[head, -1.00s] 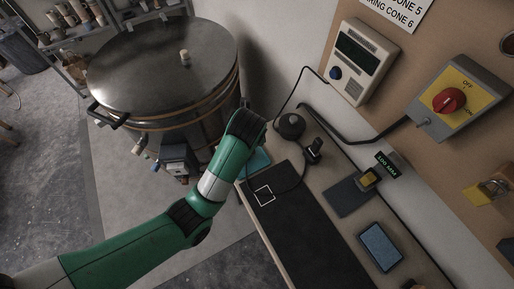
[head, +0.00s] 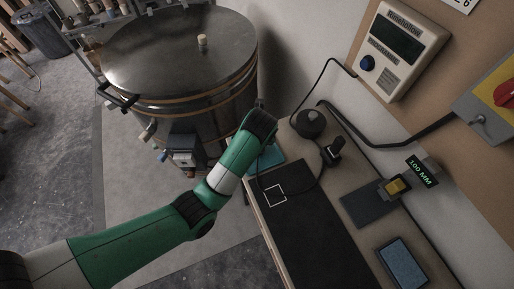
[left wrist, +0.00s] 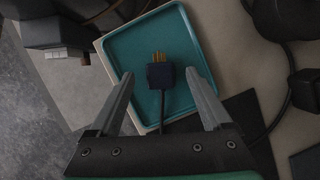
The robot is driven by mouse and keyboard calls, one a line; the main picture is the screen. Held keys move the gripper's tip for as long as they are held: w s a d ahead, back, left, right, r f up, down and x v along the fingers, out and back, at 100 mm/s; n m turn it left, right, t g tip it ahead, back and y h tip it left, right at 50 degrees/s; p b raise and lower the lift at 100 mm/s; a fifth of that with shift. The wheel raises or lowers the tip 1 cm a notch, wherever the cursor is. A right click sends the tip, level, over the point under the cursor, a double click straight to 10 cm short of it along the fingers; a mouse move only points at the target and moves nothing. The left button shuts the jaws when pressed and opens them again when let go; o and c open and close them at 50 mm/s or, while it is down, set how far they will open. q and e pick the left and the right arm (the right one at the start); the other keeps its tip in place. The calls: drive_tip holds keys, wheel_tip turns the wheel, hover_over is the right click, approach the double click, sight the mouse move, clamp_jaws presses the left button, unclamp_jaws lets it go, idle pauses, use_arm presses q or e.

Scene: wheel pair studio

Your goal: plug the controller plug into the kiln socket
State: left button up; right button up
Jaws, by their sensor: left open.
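The dark blue controller plug (left wrist: 160,75) with brass pins lies on a teal tray (left wrist: 119,50), pins pointing away from my left gripper. My left gripper (left wrist: 161,78) is open, its fingertips on either side of the plug with gaps. A dark cable leaves the plug's rear and passes under the gripper. In the head view, my arm hides the plug and the gripper's fingers; part of the tray (head: 270,158) shows. A grey box (head: 184,150) sits on the side of the steel kiln (head: 180,62); I cannot make out its socket opening. My right gripper is not in view.
The bench holds a black mat (head: 310,222), a round black base (head: 309,124), a small black upright item (head: 333,151), a gauge marked 100 MM (head: 421,172) and a blue pad (head: 403,262). The controller (head: 398,48) hangs on the wall, its cable running down.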

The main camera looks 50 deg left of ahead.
use_arm(q)
drive_tip(key=x, duration=0.3)
drive_tip(key=shift+f, duration=0.15)
clamp_jaws()
